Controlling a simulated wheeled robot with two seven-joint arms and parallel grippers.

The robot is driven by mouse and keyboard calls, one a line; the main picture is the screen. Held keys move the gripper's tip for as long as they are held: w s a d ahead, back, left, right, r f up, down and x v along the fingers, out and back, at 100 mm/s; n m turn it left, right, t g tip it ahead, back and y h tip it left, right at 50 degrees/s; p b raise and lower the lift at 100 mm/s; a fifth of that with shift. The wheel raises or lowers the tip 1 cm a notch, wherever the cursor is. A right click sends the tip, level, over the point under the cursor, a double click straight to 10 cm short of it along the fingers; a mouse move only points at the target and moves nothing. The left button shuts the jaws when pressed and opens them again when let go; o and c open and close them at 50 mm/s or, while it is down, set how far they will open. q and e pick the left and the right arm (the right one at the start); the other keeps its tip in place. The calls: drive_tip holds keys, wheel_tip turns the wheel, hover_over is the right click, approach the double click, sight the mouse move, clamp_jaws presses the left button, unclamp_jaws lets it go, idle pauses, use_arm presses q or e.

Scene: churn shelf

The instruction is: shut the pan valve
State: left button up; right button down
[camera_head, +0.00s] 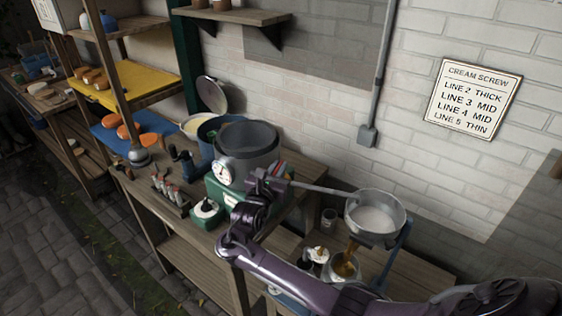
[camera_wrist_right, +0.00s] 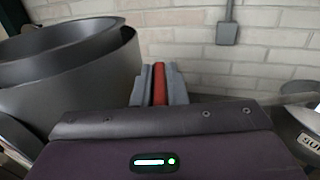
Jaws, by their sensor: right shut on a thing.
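A grey drum-shaped pan (camera_head: 247,141) with a dial sits on a green base (camera_head: 224,196) on the wooden bench; its side also shows in the right wrist view (camera_wrist_right: 70,75). My right gripper (camera_head: 268,180) is at the drum's right side. In the wrist view its grey fingers (camera_wrist_right: 158,86) are shut on a red handle between them. Whether this is the valve's handle is unclear. A grey rod (camera_head: 320,189) runs from near the gripper to a round metal pan (camera_head: 375,213) holding white liquid. My left gripper is out of view.
A blue pot (camera_head: 209,128) and a dark hand crank (camera_head: 183,160) stand left of the drum. A sign (camera_head: 473,99) and conduit (camera_head: 378,75) are on the brick wall. A lower right bench holds small vessels.

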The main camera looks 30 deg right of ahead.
drive_tip(key=shift+w+a+m+g+h, duration=0.15)
drive_tip(key=shift+m+g+h, duration=0.2)
drive_tip(key=shift+m+g, duration=0.15)
drive_tip(key=shift+w+a+m+g+h, duration=0.1)
drive_tip(key=shift+m+g+h, duration=0.3)
drive_tip(key=shift+g, duration=0.1)
drive_tip(key=shift+m+g+h, duration=0.25)
drive_tip(key=shift+m+g, duration=0.15)
drive_tip(key=shift+g, duration=0.2)
drive_tip(key=shift+w+r+m+g, duration=0.15)
drive_tip(key=shift+r+m+g, duration=0.05)
drive_tip(key=shift+m+g, duration=0.25)
drive_tip(key=c, duration=1.5)
unclamp_jaws()
drive_tip(key=shift+d+f, duration=0.1)
drive_tip(key=shift+f, duration=0.05)
